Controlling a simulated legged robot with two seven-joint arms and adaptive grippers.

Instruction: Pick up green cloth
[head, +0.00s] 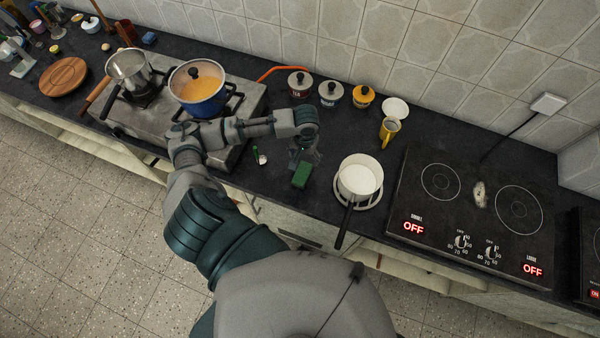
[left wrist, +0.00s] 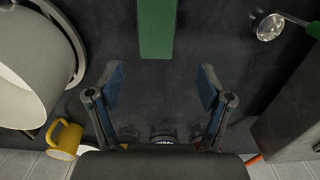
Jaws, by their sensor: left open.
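The green cloth (head: 301,175) lies on the dark counter left of the white saucepan as a small folded rectangle. In the left wrist view the green cloth (left wrist: 157,30) is a flat strip at the top middle. My left gripper (head: 302,154) is above the counter at the cloth's far end and hides part of it in the head view. In the left wrist view my left gripper (left wrist: 161,90) has its two fingers wide apart with nothing between them, and the strip's end lies just beyond the fingertips. My right gripper is not in view.
A white saucepan (head: 360,178) stands close right of the cloth, its handle toward me. A ladle-like utensil with a green handle (head: 260,157) lies to the left. A stove with a blue pot (head: 205,102) is farther left. A yellow mug (head: 389,130) and lidded jars stand behind.

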